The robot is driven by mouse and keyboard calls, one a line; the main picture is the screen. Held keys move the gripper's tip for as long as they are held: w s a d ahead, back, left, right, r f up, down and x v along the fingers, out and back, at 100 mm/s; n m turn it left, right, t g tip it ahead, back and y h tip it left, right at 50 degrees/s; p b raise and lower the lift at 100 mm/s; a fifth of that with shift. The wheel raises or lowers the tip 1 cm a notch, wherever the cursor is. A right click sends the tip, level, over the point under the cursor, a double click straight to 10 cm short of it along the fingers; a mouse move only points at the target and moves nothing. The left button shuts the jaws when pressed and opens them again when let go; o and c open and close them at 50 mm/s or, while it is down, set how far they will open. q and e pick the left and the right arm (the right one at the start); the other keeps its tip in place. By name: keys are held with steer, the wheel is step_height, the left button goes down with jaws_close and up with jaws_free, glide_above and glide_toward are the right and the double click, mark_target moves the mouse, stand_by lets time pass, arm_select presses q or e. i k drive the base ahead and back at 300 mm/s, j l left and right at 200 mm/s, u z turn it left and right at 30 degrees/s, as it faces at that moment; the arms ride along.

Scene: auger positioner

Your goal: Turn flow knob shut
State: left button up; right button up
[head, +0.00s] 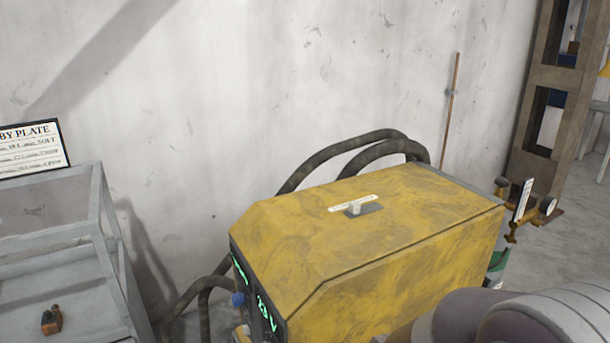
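Behind the right end of the yellow machine (370,240), a brass-coloured fitting (511,239) with a round gauge (547,206) and a white tag (523,200) shows above a partly hidden green and white body (497,266). A small dark knob-like part (502,184) sits at its top; I cannot tell if it is the flow knob. A blue knob (238,299) is on the machine's front panel beside green lit digits. Neither of my grippers shows. A grey rounded arm link, likely mine, fills the bottom right corner.
A pale switch or lever (354,207) sits on the machine's top beside a label. Black hoses (340,150) loop behind it against the wall. A grey metal stand (60,290) holding a small orange-brown object (51,321) is at left. Floor shows at the right.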

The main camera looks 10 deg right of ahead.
mark_target(535, 222)
steer(key=k+l+z, duration=0.15)
steer(key=k+z, duration=0.25)
steer(key=k, duration=0.25)
steer(key=i+j+z, duration=0.15)
steer(key=z, duration=0.3)
steer(key=i+j+z, duration=0.1)
steer(key=z, duration=0.4)
steer(key=j+z, duration=0.45)
steer(key=i+l+u, duration=0.2)
steer(key=i+l, duration=0.3)
steer(key=i+l+u, duration=0.2)
steer(key=i+l, duration=0.3)
steer(key=l, duration=0.2)
steer(key=i+l, duration=0.25)
steer(key=i+l+u, duration=0.1)
steer(key=l, duration=0.3)
steer(key=i+l, duration=0.35)
steer(key=i+l+u, duration=0.1)
steer(key=l, duration=0.25)
steer(key=i+l, duration=0.3)
steer(key=i+l+u, duration=0.1)
steer(key=l, duration=0.3)
steer(key=i+l, duration=0.3)
steer(key=l+u, duration=0.05)
steer(key=l, duration=0.05)
